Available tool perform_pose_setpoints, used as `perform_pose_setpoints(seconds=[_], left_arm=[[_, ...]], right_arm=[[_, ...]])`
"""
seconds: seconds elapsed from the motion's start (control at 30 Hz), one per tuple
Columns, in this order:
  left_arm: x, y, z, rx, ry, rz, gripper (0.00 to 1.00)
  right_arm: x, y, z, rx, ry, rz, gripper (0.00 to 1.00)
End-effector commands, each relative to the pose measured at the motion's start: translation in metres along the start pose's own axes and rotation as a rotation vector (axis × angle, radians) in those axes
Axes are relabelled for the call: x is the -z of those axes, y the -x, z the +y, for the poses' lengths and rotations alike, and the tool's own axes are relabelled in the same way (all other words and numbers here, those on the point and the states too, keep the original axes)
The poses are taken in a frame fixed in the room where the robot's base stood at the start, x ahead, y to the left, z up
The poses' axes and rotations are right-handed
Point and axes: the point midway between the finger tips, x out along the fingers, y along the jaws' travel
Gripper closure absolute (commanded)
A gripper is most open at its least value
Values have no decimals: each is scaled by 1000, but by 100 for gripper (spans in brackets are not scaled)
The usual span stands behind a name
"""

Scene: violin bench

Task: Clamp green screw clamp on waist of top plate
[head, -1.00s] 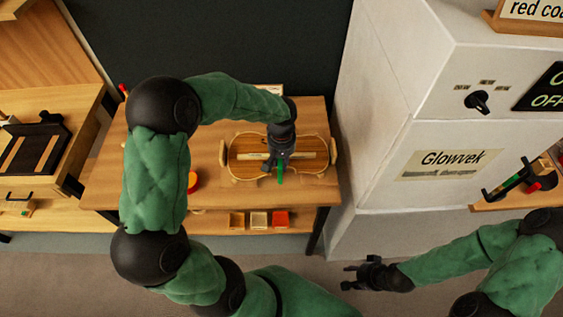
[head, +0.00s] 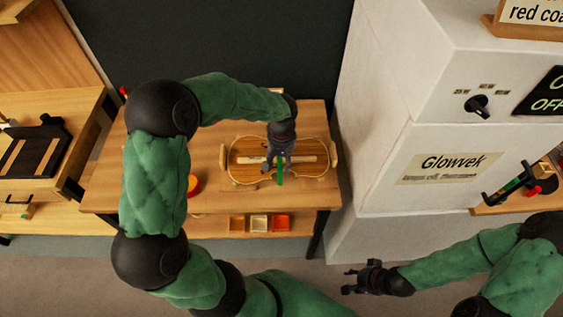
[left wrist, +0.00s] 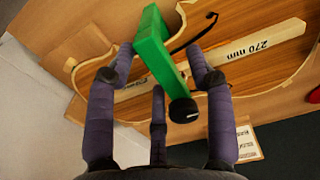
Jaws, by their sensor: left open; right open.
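The green screw clamp (head: 280,178) sits at the near waist edge of the violin top plate (head: 246,146). In the left wrist view the clamp (left wrist: 152,50) lies across the plate's edge (left wrist: 225,22), with its black screw knob (left wrist: 183,111) toward my palm. I cannot tell whether its jaws are tight on the wood. My left gripper (head: 279,170) is open over the plate. Its fingers stand apart on either side of the clamp in the left wrist view (left wrist: 160,50). My right gripper (head: 347,280) is open and empty, off the bench at lower right.
A pale bar marked 270 mm (left wrist: 262,46) lies along the plate. Small bins (head: 259,222) sit below the bench top (head: 210,195). A red and yellow round item (head: 193,185) is left of the plate. A white cabinet (head: 385,130) stands close on the right.

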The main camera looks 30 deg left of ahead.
Motion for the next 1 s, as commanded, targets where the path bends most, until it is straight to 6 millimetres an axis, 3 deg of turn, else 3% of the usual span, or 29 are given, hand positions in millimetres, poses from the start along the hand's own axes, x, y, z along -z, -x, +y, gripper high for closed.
perform_pose_setpoints(seconds=[0.3,0.5,0.7,1.0], left_arm=[[1,62,0,-2,-1,4,47],[1,93,0,-1,0,2,47],[0,106,0,0,-1,1,47],[0,108,0,0,0,0,47]], right_arm=[[0,0,0,0,0,0,55],[0,0,0,0,0,0,55],[0,0,0,0,0,0,55],[0,0,0,0,0,0,55]])
